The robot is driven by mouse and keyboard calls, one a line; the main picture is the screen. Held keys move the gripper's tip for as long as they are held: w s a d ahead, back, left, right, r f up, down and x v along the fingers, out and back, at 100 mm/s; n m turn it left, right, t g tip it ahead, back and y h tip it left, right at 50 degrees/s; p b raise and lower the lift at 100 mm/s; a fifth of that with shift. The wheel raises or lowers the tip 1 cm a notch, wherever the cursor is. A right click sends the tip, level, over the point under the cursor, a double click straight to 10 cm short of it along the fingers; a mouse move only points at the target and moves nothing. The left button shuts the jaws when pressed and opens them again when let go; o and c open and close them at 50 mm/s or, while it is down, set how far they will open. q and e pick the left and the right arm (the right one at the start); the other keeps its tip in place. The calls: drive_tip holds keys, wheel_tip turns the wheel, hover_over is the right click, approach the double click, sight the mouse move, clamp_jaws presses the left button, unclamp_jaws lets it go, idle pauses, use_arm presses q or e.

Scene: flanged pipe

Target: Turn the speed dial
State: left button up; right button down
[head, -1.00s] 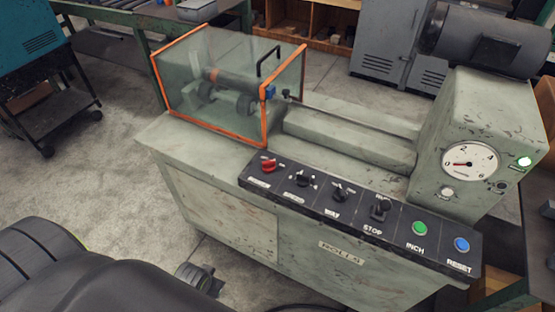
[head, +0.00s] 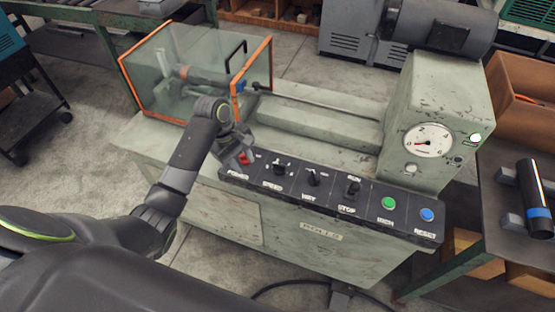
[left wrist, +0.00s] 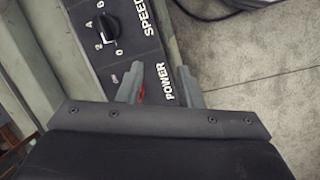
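The speed dial (head: 281,168) is a black knob on the dark control panel, above the SPEED label. In the left wrist view the dial (left wrist: 103,27) shows at upper left, with white scale marks beside it. My left gripper (head: 243,152) is over the panel's left end, by the red power knob (head: 247,158), to the left of the speed dial. In the left wrist view its two fingers (left wrist: 159,88) stand apart near the POWER label, with a bit of the red power knob (left wrist: 142,93) showing beside the left finger. My right gripper is out of view.
Other panel controls run to the right: the WAY knob (head: 313,178), the run/stop switch (head: 352,187), a green button (head: 388,204) and a blue button (head: 427,214). An orange-framed clear guard (head: 195,75) stands behind my left arm. A dark cylinder (head: 535,195) lies on the right bench.

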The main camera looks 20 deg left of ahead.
use_arm(q)
drive_tip(key=w+r+n+h, duration=0.1)
drive_tip(key=w+r+n, duration=0.3)
drive_tip(key=w+r, duration=0.4)
drive_tip(key=g+p, duration=0.1)
approach(279, 164)
drive_tip(key=shift+n, duration=0.4)
drive_tip(key=x, duration=0.8)
drive_tip(key=shift+d+f, duration=0.15)
drive_tip(key=shift+f, duration=0.1)
clamp_jaws()
